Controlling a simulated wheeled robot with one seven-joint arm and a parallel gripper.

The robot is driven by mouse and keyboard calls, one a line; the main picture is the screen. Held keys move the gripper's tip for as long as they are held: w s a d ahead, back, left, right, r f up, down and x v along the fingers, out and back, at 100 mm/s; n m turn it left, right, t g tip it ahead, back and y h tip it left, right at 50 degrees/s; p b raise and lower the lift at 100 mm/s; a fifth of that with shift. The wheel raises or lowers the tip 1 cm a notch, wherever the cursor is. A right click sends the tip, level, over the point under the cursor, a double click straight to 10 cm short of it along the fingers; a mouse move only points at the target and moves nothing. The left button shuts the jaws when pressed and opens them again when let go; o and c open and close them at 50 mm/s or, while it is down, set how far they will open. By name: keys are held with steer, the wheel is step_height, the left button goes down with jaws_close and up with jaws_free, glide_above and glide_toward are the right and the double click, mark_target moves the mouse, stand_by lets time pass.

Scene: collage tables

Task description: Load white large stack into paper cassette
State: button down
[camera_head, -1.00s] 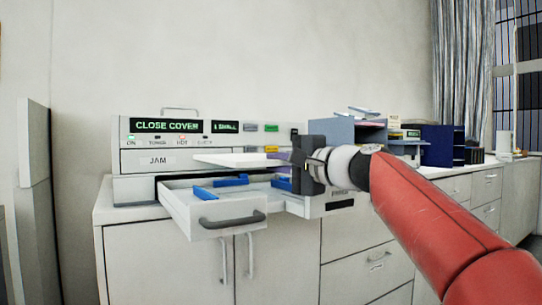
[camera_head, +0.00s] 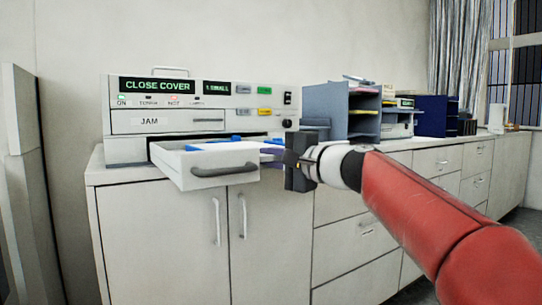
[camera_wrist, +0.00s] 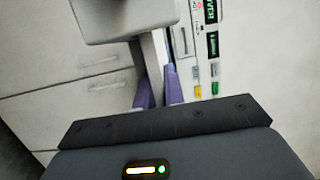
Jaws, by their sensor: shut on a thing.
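The paper cassette (camera_head: 214,178) is a white open drawer with a dark handle, pulled out from the printer's front. Blue guides (camera_head: 194,148) show inside it. The white large stack (camera_head: 232,147) lies flat at about the level of the cassette's rim, over or in its opening; I cannot tell whether it rests on the floor. My gripper (camera_head: 273,152) is at the cassette's right side, its purple fingers shut on the stack's right edge. In the wrist view the fingers (camera_wrist: 158,92) close on a pale strip of the stack (camera_wrist: 152,58). The cassette's far inside is hidden.
The white printer (camera_head: 200,105) shows "CLOSE COVER" and a "JAM" label above the cassette. A grey-blue paper sorter (camera_head: 325,103) and a dark blue organizer (camera_head: 437,118) stand to the right on the cabinets (camera_head: 165,235). Space in front of the cabinet doors is free.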

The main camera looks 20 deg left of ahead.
steer(key=shift+r, duration=0.1)
steer(key=c, duration=1.4)
jaws_free()
steer(key=shift+f, duration=0.2)
steer(key=b+v, duration=0.2)
steer(key=v, duration=0.6)
steer(key=s+d+f+n+h, duration=0.1)
steer(key=s+d+f+h, duration=0.4)
steer(key=s+d+f, duration=0.3)
steer(key=s+d+f+n+g+h, duration=0.1)
steer(key=s+d+f+h, duration=0.4)
steer(key=f, duration=1.2)
steer(key=s+d+f+n+g+h, duration=0.1)
steer(key=s+d+f+n+h, duration=0.2)
steer(key=s+d+f+h, duration=0.3)
steer(key=s+d+f, duration=0.5)
steer(key=d+f, duration=0.1)
steer(key=d, duration=0.2)
steer(key=shift+s+f, duration=0.2)
steer(key=shift+s, duration=0.2)
